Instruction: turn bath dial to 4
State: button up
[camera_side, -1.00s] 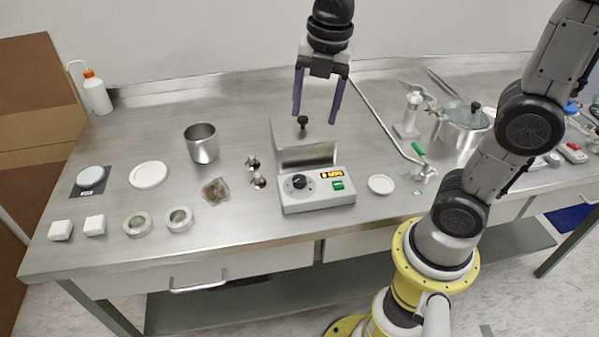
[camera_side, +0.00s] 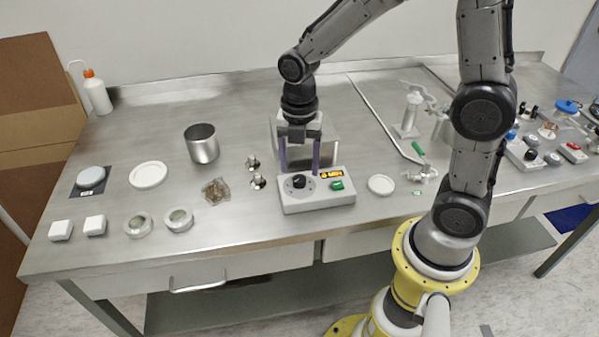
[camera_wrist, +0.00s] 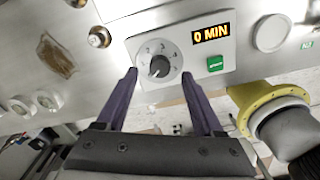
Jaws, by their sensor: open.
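The bath dial (camera_side: 299,181) is a black knob on the left of the grey control panel (camera_side: 318,201). In the wrist view the dial (camera_wrist: 159,67) sits on a pale numbered disc, with the orange "0 MIN" display (camera_wrist: 211,33) and a green button (camera_wrist: 215,63) to its right. My gripper (camera_side: 300,172) is open, its purple fingers pointing down by the panel's rear edge. In the wrist view my gripper (camera_wrist: 160,78) has a finger on either side of the dial, apart from it. The side view does not show clearly how high the fingertips are. The steel bath box behind is partly hidden.
A steel beaker (camera_side: 202,144) stands to the left, with two small metal pieces (camera_side: 256,172) and a brown sample (camera_side: 215,191) in front of it. A white dish (camera_side: 381,185) lies right of the panel. A long metal rod (camera_side: 385,121) slants behind that dish.

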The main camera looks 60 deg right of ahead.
aim_at(300, 178)
jog(key=shift+f, duration=1.6)
grip_shut()
